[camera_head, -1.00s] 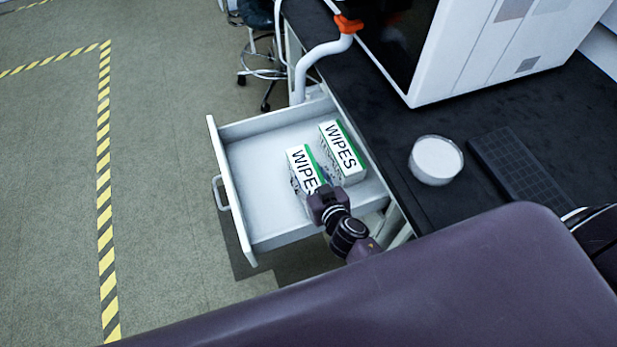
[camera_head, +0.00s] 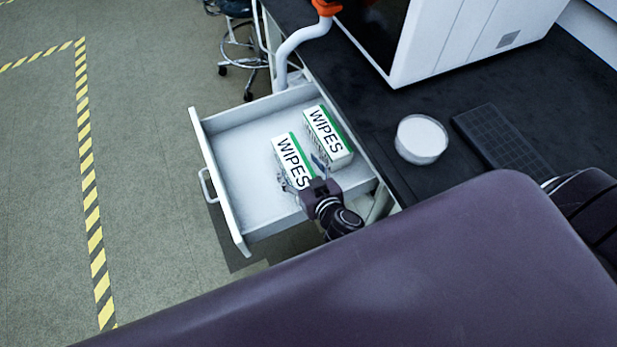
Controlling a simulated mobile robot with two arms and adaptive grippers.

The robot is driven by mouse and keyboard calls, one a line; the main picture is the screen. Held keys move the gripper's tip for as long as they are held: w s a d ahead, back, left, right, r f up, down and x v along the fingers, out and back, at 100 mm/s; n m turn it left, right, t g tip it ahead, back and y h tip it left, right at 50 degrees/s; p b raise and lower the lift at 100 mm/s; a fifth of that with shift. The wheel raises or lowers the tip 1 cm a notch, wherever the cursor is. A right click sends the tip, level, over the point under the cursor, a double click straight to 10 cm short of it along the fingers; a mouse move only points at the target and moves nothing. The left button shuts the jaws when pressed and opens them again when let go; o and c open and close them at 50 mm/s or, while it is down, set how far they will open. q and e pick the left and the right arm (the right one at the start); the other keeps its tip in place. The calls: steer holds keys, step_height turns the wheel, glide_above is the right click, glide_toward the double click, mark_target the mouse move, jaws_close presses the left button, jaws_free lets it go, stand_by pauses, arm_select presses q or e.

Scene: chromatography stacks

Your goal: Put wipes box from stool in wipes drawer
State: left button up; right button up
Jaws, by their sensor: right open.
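Two white wipes boxes with green edges are in the open drawer. The nearer wipes box (camera_head: 291,160) lies left of the farther wipes box (camera_head: 326,135), with a narrow gap between them. The white drawer (camera_head: 232,150) is pulled out from under the black bench. My right gripper (camera_head: 302,176) is at the near end of the nearer box, its fingers open, one on each side of that end. Whether they touch the box I cannot tell. My left gripper is not in view.
The black bench (camera_head: 400,190) holds a round white dish (camera_head: 421,139), a dark tray (camera_head: 500,138) and a large white instrument (camera_head: 470,35). A wheeled stool (camera_head: 243,45) stands behind the drawer. The floor to the left is clear.

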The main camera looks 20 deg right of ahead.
steer(key=v, duration=0.9)
steer(key=shift+s, duration=0.2)
steer(key=shift+d, duration=0.1)
